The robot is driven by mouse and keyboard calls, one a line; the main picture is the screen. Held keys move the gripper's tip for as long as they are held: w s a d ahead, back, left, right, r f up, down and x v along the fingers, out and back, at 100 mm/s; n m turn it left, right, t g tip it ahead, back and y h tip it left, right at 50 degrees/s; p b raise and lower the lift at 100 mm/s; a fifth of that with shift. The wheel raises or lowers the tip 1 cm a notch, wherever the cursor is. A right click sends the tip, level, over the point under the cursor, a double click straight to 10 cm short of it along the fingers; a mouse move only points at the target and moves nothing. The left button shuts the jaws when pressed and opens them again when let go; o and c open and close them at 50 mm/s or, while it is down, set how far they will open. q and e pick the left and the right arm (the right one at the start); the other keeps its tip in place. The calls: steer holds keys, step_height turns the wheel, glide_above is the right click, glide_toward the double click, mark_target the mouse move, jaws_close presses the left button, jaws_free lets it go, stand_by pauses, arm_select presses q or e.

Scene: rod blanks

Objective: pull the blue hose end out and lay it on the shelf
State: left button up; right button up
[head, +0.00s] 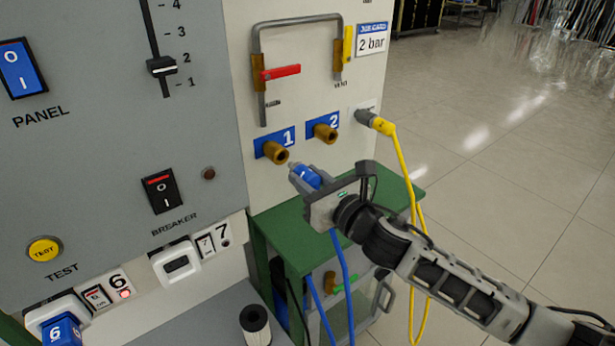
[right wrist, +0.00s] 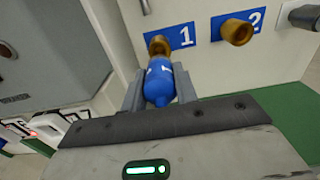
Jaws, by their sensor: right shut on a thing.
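The blue hose end (head: 306,177) is in my right gripper (head: 313,190), whose fingers are shut on it. It also shows between the fingers in the right wrist view (right wrist: 159,82). Its tip points toward brass port 1 (head: 276,154). In the head view a small gap shows between tip and port; in the right wrist view the two line up. The blue hose (head: 342,270) hangs down from under the gripper. The green shelf (head: 290,236) lies just below the gripper, and its visible top is bare. My left gripper is not in view.
Brass port 2 (head: 325,132) is empty. A yellow hose (head: 401,165) is plugged in at the right and hangs past the shelf's right side. A red-handled valve (head: 280,72) is above.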

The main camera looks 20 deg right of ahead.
steer(key=shift+v, duration=2.95)
steer(key=shift+s, duration=0.15)
